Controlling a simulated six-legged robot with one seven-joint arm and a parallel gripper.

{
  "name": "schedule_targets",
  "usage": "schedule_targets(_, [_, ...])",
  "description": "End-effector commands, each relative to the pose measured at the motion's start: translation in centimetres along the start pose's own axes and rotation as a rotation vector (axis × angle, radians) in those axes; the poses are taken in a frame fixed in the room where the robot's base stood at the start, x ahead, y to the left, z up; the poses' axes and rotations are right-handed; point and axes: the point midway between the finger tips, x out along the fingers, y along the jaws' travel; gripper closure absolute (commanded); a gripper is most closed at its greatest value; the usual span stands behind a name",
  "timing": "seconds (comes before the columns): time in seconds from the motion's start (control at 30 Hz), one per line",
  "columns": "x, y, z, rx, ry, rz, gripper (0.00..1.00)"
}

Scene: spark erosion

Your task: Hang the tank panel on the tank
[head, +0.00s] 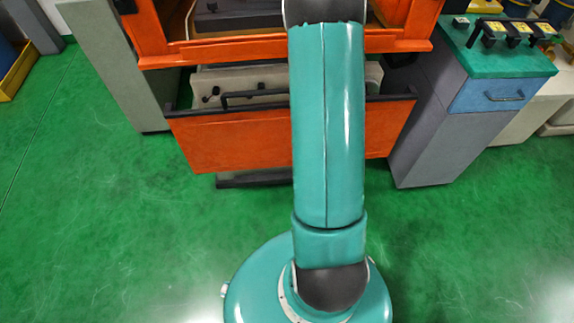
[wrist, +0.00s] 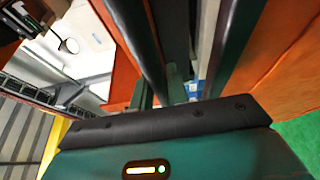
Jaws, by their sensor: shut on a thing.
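The tank panel (head: 235,137) is a wide orange plate with a dark top rail. In the head view it stands upright in front of the machine, below the orange tank (head: 240,50). A gap with grey machine parts shows between the panel's top and the tank's lower edge. My arm covers the middle of the panel and hides my gripper there. In the wrist view my gripper (wrist: 163,90) is shut, close to dark bars, with an orange sheet (wrist: 278,45) on the right. The grip itself is partly hidden by the gripper body.
A grey cabinet with a green top (head: 500,62) and blue drawer stands on the right. A grey column (head: 110,60) stands on the left. The green floor (head: 90,220) in front is clear.

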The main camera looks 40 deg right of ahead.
Motion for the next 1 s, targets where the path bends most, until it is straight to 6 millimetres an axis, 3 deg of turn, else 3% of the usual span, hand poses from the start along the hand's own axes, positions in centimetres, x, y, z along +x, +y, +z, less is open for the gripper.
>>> schedule_targets(0.03, [0.2,1.2,0.0,-0.003,0.002,0.017,1.00])
schedule_targets(0.8, [0.2,11.0,0.1,-0.004,0.001,0.018,1.00])
schedule_targets(1.0, [0.2,12.1,0.1,-0.002,0.001,0.014,1.00])
